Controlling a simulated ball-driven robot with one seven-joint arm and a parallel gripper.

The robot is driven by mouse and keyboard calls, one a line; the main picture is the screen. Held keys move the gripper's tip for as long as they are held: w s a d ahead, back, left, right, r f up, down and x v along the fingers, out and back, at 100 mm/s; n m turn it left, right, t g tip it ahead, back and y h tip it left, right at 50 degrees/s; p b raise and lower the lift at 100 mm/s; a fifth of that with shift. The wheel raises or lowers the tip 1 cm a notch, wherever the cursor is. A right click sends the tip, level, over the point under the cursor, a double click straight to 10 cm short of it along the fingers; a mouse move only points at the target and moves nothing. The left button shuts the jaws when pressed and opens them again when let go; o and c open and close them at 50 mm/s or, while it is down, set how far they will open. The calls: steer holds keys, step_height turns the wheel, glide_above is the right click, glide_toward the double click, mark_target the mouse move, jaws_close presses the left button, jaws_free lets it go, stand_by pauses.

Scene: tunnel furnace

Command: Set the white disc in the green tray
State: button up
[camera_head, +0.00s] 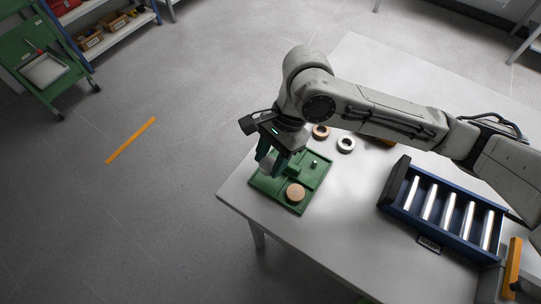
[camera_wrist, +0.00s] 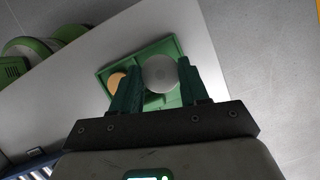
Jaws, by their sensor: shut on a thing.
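My gripper (camera_head: 273,162) is above the left part of the green tray (camera_head: 316,181), shut on the white disc (camera_head: 266,165). In the wrist view the white disc (camera_wrist: 160,72) sits between the two green fingers of my gripper (camera_wrist: 158,84), with the green tray (camera_wrist: 172,47) beneath. The tray lies near the table's left corner. A tan disc (camera_head: 295,192) lies in its front part. I cannot tell whether the white disc touches the tray floor.
A blue furnace (camera_head: 445,212) with glowing bars stands on the right. The table between tray and furnace is clear.

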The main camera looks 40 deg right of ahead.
mark_target(272, 162)
steer(key=shift+f+b, duration=1.2)
steer(key=shift+f, duration=0.75)
steer(key=shift+a+f+p, duration=0.15)
steer(key=shift+f+p, duration=0.15)
steer(key=shift+f, duration=0.3)
stand_by(0.4)
steer(key=o, duration=0.9)
steer(key=shift+o, duration=0.2)
steer(key=shift+r+p, duration=0.95)
steer(key=shift+p, duration=0.1)
steer(key=o, duration=0.5)
steer(key=shift+r+p, duration=0.5)
steer(key=shift+p, duration=0.05)
steer(key=shift+r+p, duration=2.2)
steer(key=shift+p, duration=0.25)
